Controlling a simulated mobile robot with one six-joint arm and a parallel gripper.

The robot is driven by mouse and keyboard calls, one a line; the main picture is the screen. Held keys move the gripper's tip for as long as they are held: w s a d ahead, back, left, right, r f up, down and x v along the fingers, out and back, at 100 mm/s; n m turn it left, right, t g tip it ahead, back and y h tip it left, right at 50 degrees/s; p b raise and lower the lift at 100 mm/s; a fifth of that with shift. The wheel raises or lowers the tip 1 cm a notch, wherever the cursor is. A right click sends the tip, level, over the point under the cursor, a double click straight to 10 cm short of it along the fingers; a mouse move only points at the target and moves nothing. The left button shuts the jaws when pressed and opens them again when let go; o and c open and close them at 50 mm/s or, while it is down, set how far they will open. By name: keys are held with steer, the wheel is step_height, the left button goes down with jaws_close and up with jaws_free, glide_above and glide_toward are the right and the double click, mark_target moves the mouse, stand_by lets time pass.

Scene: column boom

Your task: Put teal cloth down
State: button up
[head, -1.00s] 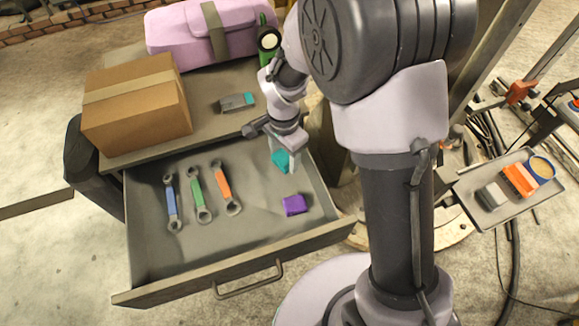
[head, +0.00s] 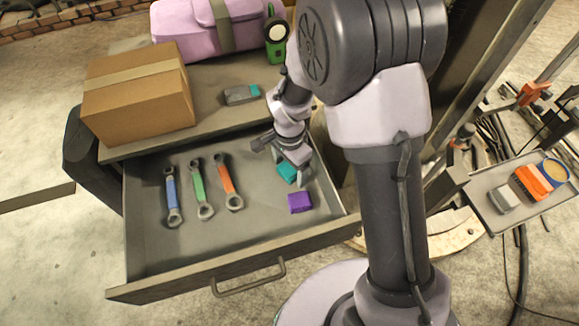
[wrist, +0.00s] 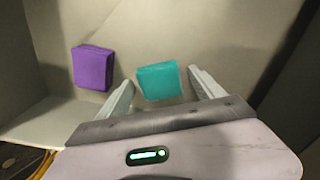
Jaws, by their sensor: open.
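The teal cloth (head: 287,173) is a small folded block on the floor of the open drawer (head: 148,245), near its right side. It also shows in the wrist view (wrist: 159,81), between my fingertips, with a gap to the right finger. My gripper (head: 294,178) is open and low over the drawer at the cloth. In the wrist view my gripper (wrist: 162,92) has its fingers apart on either side of the cloth. A purple cloth (head: 300,202) lies in the drawer just in front of the teal one, and left of it in the wrist view (wrist: 93,67).
A blue wrench (head: 172,197), a green wrench (head: 201,190) and an orange wrench (head: 229,182) lie in the drawer's left half. A cardboard box (head: 138,100), a pink case (head: 200,28) and a grey-teal block (head: 241,95) stand on the top behind. The drawer's front middle is clear.

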step_height(320, 180, up, 11)
steer(key=p, duration=0.5)
step_height(320, 180, up, 10)
steer(key=n+t, duration=0.1)
glide_above(289, 168)
steer(key=s+d, duration=0.2)
steer(key=d, duration=0.1)
steer(key=s+d+r+n+t+y, duration=0.1)
steer(key=s+d+r+n+t, duration=0.1)
steer(key=s+r, duration=0.3)
steer(key=s+d+r+n+t+y, duration=0.1)
steer(key=s+d+r+n+t, duration=0.1)
steer(key=s+r, duration=0.4)
steer(key=s+d, duration=0.1)
steer(key=s, duration=0.3)
steer(key=shift+s+d+r+n+t, duration=0.15)
steer(key=shift+d+n+t, duration=0.1)
steer(key=shift+n+t, duration=0.15)
steer(key=shift+f+b, duration=0.2)
steer(key=shift+b, duration=0.1)
